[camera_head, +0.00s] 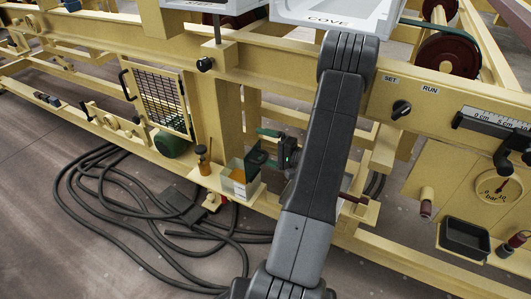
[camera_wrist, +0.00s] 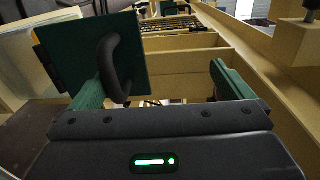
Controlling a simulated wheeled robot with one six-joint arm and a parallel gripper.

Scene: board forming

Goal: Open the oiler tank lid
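The oiler tank (camera_head: 228,185) is a small pale open-topped box on a ledge of the yellow frame in the head view. Its dark green lid (camera_head: 256,157) stands raised at the tank's right side. In the wrist view the lid (camera_wrist: 150,65) is a green plate with a black curved handle (camera_wrist: 108,65) facing me. My gripper (camera_head: 268,148) is beside the lid, its green fingers apart. In the wrist view my gripper (camera_wrist: 160,90) is open, and the handle is just inside the left finger. I cannot tell if they touch. My arm hides the area to the right.
An amber bottle (camera_head: 204,162) stands left of the tank. A mesh guard (camera_head: 163,100) is farther left, and black hoses (camera_head: 100,205) lie on the floor. A yellow beam (camera_wrist: 265,95) runs close to the right finger. A selector knob (camera_head: 401,109) is on the panel at right.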

